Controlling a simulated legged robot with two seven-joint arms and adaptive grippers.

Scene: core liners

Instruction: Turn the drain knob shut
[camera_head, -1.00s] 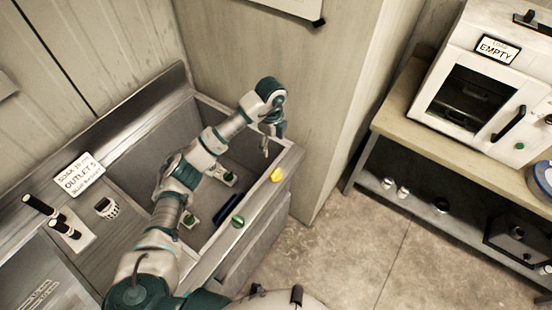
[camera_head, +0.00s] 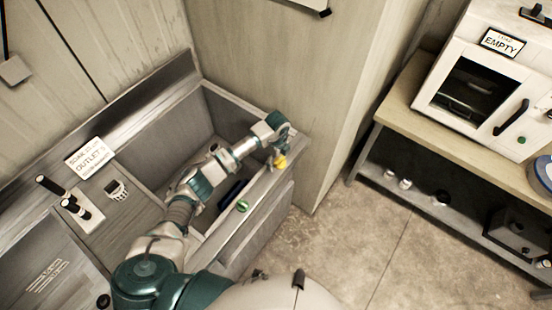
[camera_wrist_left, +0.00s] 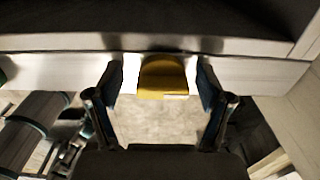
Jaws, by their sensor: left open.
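A yellow knob (camera_head: 280,161) sits on the front rim of the sink basin, near its right end. It also shows in the left wrist view (camera_wrist_left: 163,77), between the two fingers. My left gripper (camera_wrist_left: 160,88) is open, with one finger on each side of the yellow knob and a gap on both sides. In the head view the left gripper (camera_head: 274,158) is at the knob and partly covers it. A green knob (camera_head: 242,206) sits on the same rim, nearer to me. My right gripper is not in view.
The sink basin (camera_head: 222,105) lies behind the rim. A sign reading OUTLETS (camera_head: 90,158) stands on the counter beside black-handled items (camera_head: 76,205). A bench (camera_head: 450,145) with a white oven (camera_head: 484,95) stands to the right. Bare floor (camera_head: 330,250) lies between.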

